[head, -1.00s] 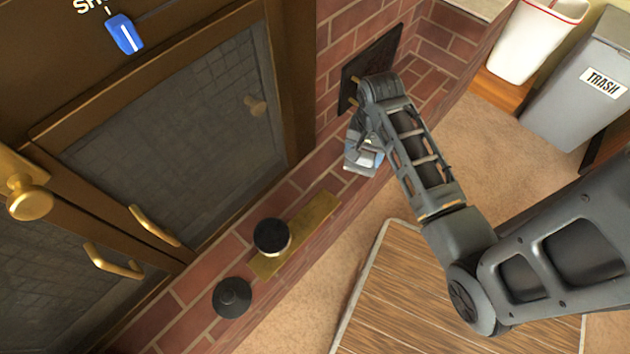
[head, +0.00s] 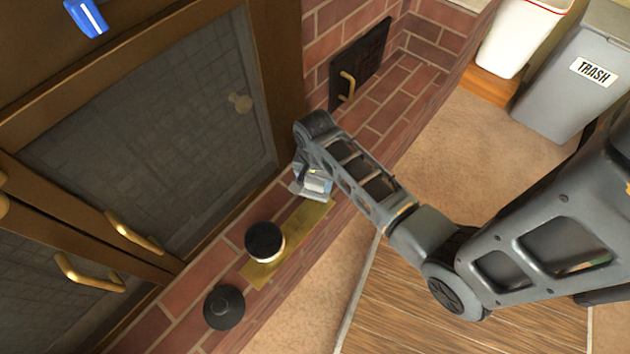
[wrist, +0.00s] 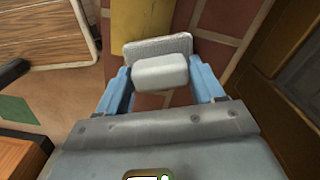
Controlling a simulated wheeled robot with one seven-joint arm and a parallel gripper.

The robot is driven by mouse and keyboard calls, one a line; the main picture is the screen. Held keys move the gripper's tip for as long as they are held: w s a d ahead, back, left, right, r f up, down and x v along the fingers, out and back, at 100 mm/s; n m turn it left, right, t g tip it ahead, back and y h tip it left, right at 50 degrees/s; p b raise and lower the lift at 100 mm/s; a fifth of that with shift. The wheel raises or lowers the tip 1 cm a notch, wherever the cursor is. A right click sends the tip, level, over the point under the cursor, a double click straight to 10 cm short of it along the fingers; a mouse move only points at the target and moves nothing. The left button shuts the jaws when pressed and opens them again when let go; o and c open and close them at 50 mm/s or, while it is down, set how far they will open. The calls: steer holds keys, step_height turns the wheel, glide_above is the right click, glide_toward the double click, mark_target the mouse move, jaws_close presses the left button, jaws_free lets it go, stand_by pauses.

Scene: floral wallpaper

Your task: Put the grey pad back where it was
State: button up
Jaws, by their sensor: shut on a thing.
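The grey pad (wrist: 155,45) is held at my gripper in the wrist view. It has a flat, textured grey part and a smooth pale block in front, between the blue fingers. My gripper (wrist: 165,82) is shut on it. In the head view my gripper (head: 312,186) is over the brick ledge, by the upper right end of a gold strip (head: 292,240). The pad is small there and partly hidden by the gripper. The strip also shows beyond the pad in the wrist view (wrist: 145,25). I cannot tell the pad's height over the ledge.
A black-topped round jar (head: 265,242) stands at the strip's left side. A black round lid-like object (head: 224,307) lies farther left on the brick ledge (head: 385,105). Dark cabinet doors (head: 150,130) stand behind. A small black hatch (head: 360,62) and trash bins (head: 585,75) are at upper right.

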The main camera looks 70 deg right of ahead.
mark_target(315, 181)
steer(key=shift+f, duration=0.1)
steer(key=o, duration=1)
steer(key=shift+c, duration=0.2)
step_height(315, 181, up, 12)
steer(key=p, duration=0.3)
steer(key=shift+p, duration=0.35)
steer(key=s+a+r+n+t+h, duration=0.2)
steer(key=s+a+r+n+t, duration=0.1)
steer(key=s+a+n+t, duration=0.65)
steer(key=s+a+r+n+t+y, duration=0.1)
steer(key=s+a+r+n+t, duration=0.1)
steer(key=r, duration=0.9)
steer(key=s+a+r+n+t+y, duration=0.1)
steer(key=s+a+r+n+t, duration=0.2)
steer(key=r, duration=0.8)
steer(key=shift+s+a+n, duration=1.15)
steer(key=shift+a, duration=0.05)
